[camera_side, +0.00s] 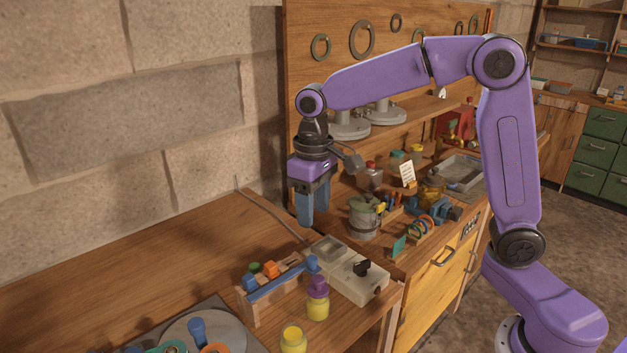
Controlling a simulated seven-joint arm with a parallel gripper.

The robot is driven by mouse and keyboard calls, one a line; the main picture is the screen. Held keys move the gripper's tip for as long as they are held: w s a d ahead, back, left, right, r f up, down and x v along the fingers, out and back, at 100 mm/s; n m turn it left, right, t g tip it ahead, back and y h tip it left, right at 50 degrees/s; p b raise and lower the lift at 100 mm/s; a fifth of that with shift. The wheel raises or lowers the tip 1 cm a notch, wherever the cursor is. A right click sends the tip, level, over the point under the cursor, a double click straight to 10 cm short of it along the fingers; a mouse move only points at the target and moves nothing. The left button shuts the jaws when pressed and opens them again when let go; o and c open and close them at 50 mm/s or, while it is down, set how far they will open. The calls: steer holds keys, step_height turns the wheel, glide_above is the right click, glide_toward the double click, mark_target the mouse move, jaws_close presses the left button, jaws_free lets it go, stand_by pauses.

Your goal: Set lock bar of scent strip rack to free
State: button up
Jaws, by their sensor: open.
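A wooden rack (249,306), which looks like the scent strip rack, stands near the front edge of the bench. Blue, green and orange blocks (270,269) sit in it. A blue bar (277,280), apparently the lock bar, runs along its near side, with a blue knob (312,263) at its right end. I cannot tell the bar's setting. My gripper (305,218) points down, open and empty, behind and above the rack, touching nothing. Its blue fingers overlap in this view, so the gap hardly shows.
A pale box with a black switch (362,269) stands right of the rack. A purple-capped yellow bottle (317,300) and another yellow jar (293,339) stand in front. A grey-green pot (363,216) is farther right. The bench at left (130,260) is clear.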

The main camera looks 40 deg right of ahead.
steer(key=shift+r, duration=2.75)
steer(key=s+d+f+n, duration=0.2)
steer(key=s+f+n, duration=0.1)
steer(key=s, duration=0.6)
steer(key=s+d+f+n, duration=0.2)
steer(key=s+f+n, duration=0.1)
steer(key=s, duration=0.5)
steer(key=s+d+f+n, duration=0.2)
steer(key=s+f+n, duration=0.1)
steer(key=s, duration=0.6)
steer(key=shift+s+d+f+n, duration=0.15)
steer(key=shift+s+f+n, duration=0.15)
steer(key=shift+f, duration=0.25)
